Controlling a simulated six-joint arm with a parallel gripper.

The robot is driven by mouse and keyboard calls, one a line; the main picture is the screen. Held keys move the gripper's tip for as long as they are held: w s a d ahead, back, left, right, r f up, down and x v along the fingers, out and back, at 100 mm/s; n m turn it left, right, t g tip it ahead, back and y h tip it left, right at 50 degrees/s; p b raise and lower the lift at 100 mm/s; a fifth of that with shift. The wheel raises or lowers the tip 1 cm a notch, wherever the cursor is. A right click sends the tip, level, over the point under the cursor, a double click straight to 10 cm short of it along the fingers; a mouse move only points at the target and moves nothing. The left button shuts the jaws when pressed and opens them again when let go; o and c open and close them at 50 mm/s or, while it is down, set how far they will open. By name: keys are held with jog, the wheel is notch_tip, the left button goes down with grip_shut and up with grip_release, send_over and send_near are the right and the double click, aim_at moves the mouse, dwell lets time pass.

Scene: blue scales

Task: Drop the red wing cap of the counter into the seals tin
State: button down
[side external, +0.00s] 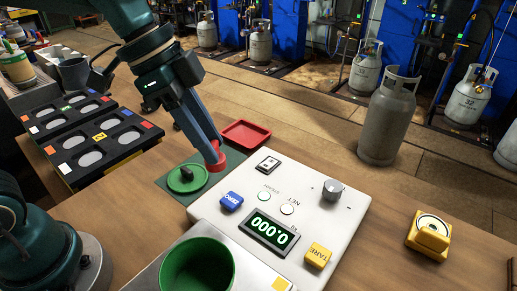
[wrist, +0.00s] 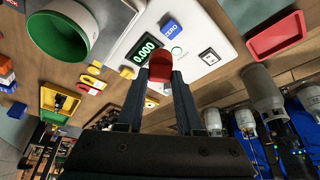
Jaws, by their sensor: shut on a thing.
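My gripper (side external: 215,160) is shut on the red wing cap (side external: 216,163). In the wrist view the cap (wrist: 160,66) sits between the fingertips (wrist: 160,78). In the side view it is over the green mat, right of a round green lid (side external: 187,179) with a dark knob; I cannot tell whether it touches the mat. A shallow, empty-looking red tray (side external: 246,134) lies just behind the cap; it also shows in the wrist view (wrist: 277,37). No label marks the seals tin, so I cannot tell whether this tray is it.
The white counter scale (side external: 330,218) stands in front, its display (side external: 269,232) reading 0.000. A green bowl (side external: 198,266) is at the near edge. Black racks (side external: 90,140) stand left. A yellow open box (wrist: 62,98) shows in the wrist view.

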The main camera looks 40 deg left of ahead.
jog(key=s+d+r+m+g, duration=0.3)
jog(key=s+d+m, duration=0.4)
jog(key=s+d, duration=0.45)
jog(key=shift+h, duration=0.4)
jog(key=shift+s+a+f, duration=0.1)
jog(key=shift+f, duration=0.9)
jog(key=shift+s+a+f, duration=0.1)
jog(key=shift+s+f, duration=0.05)
jog(key=shift+f, duration=0.85)
jog(key=shift+s+a+f, duration=0.1)
jog(key=shift+f, duration=0.9)
jog(key=shift+c, duration=2.3)
grip_release()
jog(key=shift+r, duration=0.15)
jog(key=shift+v, duration=2.45)
jog(key=shift+s+a, duration=0.1)
